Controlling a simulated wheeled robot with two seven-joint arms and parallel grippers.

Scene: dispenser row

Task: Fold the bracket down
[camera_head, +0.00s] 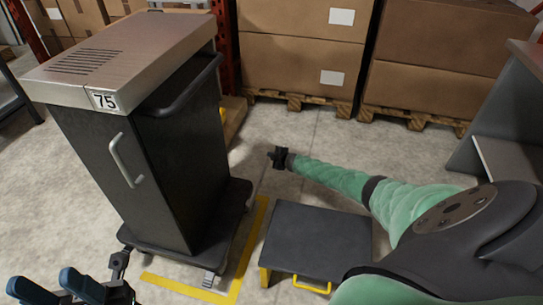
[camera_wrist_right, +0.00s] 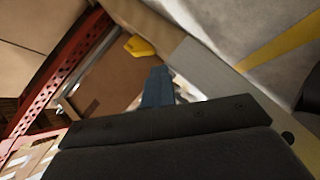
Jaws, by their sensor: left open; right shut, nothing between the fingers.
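A dark cart (camera_head: 160,150) with a metal top and a "75" label stands at the left. It has a light upright handle (camera_head: 125,160) on its front and a dark bar (camera_head: 185,88) along its upper right side. A small black upright fitting (camera_head: 119,263) shows at its front lower corner. I cannot tell which part is the bracket. My left gripper (camera_head: 55,287) is open in the near left corner, in front of the cart, apart from the fitting. My right gripper (camera_head: 278,157) is shut and empty over the floor right of the cart; its closed fingers show in the right wrist view (camera_wrist_right: 158,88).
A low dark step with yellow parts (camera_head: 318,237) stands right of the cart, below my right arm. Yellow floor tape (camera_head: 247,250) runs around the cart's base. Boxes on pallets (camera_head: 300,65) and red rack posts line the back.

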